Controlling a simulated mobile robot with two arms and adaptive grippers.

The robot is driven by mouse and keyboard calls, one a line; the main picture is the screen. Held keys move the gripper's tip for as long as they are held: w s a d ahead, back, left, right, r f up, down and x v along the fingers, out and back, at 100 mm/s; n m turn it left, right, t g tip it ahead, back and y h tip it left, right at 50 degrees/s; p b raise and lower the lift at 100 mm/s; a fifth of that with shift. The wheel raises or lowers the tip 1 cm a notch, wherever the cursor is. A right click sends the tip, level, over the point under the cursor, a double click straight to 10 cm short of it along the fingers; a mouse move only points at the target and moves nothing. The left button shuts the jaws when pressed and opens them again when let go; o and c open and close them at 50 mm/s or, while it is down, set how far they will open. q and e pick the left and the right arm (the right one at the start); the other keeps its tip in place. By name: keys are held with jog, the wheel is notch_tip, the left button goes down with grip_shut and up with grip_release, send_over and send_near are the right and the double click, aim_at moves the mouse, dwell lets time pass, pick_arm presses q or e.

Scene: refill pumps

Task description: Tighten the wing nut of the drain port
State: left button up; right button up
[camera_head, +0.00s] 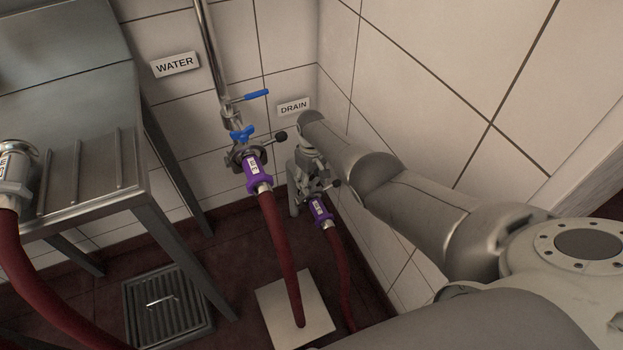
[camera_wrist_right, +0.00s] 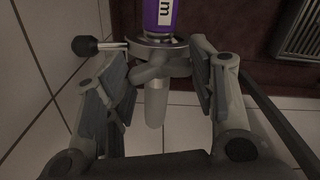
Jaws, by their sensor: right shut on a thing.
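The drain port is under the DRAIN sign (camera_head: 293,106) in the wall corner, with a purple coupling (camera_head: 320,212) and a red hose (camera_head: 342,275). My right gripper (camera_head: 313,178) is at this port and hides much of it in the head view. In the right wrist view, the grey wing nut (camera_wrist_right: 160,68) lies between the two fingers of the right gripper (camera_wrist_right: 164,70), which is shut on it. The purple coupling (camera_wrist_right: 160,14) is just beyond, and a pale pipe (camera_wrist_right: 156,104) shows below the nut. My left gripper is not in view.
Left of the drain port is the water port with a purple coupling (camera_head: 257,172), blue handles (camera_head: 256,95) and a red hose (camera_head: 281,245). A black-knobbed lever (camera_wrist_right: 86,45) sticks out beside the nut. The tiled wall is close on the right; a steel table (camera_head: 85,160) stands left.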

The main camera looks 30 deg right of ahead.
aim_at(312, 181)
jog(key=shift+m, duration=0.4)
jog(key=o, duration=0.9)
jog(key=shift+c, duration=0.2)
jog(key=shift+o, duration=0.8)
jog(key=shift+r, duration=0.15)
jog(key=shift+r, duration=0.75)
notch_tip(312, 181, up, 10)
jog(key=shift+r, duration=0.15)
